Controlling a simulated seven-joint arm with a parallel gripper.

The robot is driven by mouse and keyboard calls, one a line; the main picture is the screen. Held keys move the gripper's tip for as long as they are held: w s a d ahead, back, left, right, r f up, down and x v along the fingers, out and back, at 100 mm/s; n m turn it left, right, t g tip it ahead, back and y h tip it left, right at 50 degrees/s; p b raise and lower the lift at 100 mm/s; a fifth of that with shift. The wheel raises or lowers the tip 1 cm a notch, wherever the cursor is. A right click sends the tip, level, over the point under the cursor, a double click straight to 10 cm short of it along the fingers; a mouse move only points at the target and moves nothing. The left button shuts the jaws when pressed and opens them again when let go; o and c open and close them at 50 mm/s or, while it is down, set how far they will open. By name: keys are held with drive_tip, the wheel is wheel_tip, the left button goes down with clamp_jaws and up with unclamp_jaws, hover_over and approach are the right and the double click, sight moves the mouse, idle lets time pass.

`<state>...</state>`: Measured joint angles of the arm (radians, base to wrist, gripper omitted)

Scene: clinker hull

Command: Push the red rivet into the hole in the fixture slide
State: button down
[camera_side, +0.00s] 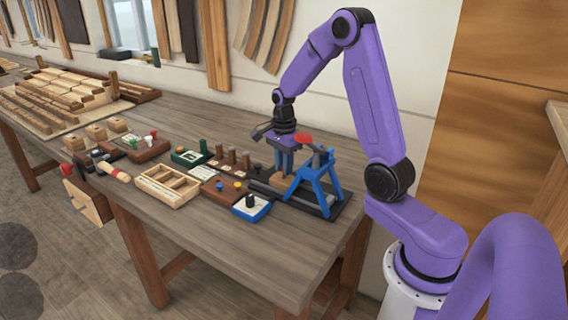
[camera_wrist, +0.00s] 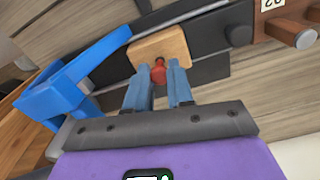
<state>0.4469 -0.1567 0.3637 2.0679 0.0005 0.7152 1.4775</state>
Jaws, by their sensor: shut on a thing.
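My gripper (camera_wrist: 160,80) is shut on the red rivet (camera_wrist: 158,73), which shows between its two blue fingertips in the wrist view. The rivet is right at the light wooden block (camera_wrist: 160,45) on the dark fixture rail (camera_wrist: 210,30); I cannot tell whether its tip is in the hole. The hole is hidden. In the side view my gripper (camera_side: 281,170) points down over the wooden block (camera_side: 283,181), beside the blue frame (camera_side: 320,183) of the fixture. The rivet cannot be made out there. The blue frame (camera_wrist: 70,80) is left of my fingers in the wrist view.
A red knob (camera_side: 303,138) tops the blue frame, close to my gripper's right. Left of the fixture are several brown pegs (camera_side: 230,157), a blue-edged tray (camera_side: 251,208) and a divided wooden box (camera_side: 167,185). The bench front right (camera_side: 300,245) is clear.

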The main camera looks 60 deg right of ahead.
drive_tip(key=shift+f, duration=0.7)
drive_tip(key=c, duration=0.9)
unclamp_jaws()
drive_tip(key=shift+r, duration=4.05)
